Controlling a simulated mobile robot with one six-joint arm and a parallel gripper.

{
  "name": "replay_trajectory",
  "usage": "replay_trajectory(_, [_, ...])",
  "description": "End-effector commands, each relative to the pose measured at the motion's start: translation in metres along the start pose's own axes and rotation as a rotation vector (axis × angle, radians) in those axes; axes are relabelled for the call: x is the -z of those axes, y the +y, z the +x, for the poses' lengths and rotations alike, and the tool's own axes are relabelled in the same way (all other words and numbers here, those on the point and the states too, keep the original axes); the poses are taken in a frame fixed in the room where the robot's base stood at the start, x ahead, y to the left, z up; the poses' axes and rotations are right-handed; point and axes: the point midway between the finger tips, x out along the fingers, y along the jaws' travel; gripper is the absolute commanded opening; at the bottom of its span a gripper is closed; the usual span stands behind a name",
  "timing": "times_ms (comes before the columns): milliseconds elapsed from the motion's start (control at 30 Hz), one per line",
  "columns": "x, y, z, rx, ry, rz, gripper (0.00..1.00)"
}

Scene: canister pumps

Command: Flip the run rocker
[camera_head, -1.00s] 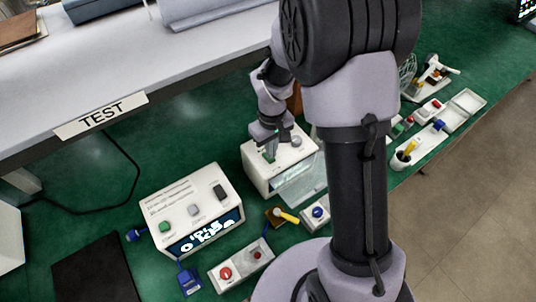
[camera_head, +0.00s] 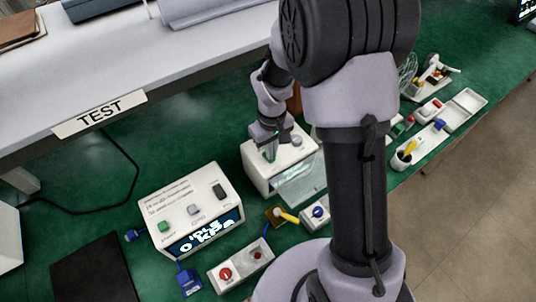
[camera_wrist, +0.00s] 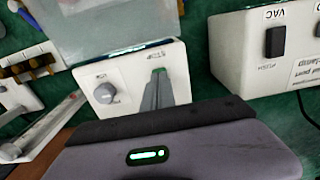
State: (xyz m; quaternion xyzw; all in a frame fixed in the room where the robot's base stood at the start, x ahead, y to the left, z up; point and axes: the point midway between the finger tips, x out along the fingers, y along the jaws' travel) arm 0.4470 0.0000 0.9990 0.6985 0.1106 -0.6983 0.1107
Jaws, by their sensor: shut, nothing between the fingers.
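A white box with a clear front part (camera_head: 296,186) stands at mid-bench in the head view. Its top panel (camera_wrist: 128,64) carries a grey round knob (camera_wrist: 104,92) and a small green part (camera_wrist: 158,72), which looks like a rocker. My gripper (camera_head: 268,150) is shut and empty, pointing down at this panel. In the wrist view its closed fingertips (camera_wrist: 158,82) overlap the green part and hide most of it. I cannot tell whether they touch it or which way it is tipped.
A white controller (camera_head: 180,200) with a lit display, green button and black switch (camera_wrist: 275,42) stands to the left. A box with a red button (camera_head: 224,274) and a blue-knob box (camera_head: 315,213) are nearer. The grey TEST shelf (camera_head: 180,60) overhangs behind. Trays lie right.

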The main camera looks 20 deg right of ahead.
Motion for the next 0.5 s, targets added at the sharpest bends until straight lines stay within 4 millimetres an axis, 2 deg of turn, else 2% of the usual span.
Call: replay_trajectory(500, [0.0,0.0,0.0084,0.0,0.0,0.0,0.0])
